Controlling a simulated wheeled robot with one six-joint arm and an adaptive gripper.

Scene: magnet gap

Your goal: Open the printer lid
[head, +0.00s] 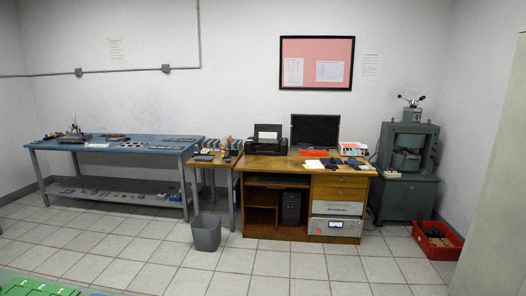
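The printer (267,141) is a small black machine on the left part of the wooden desk's top, against the back wall. A panel with a pale sheet stands up at its back. At this distance I cannot tell whether its lid is open or shut. My gripper is not in this view.
The wooden desk (262,163) also bears a black monitor (315,131) and small items. A grey bin (206,232) stands on the floor before a small side table. A blue bench (110,146) is left, a grey press (408,160) and red crate (437,241) right.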

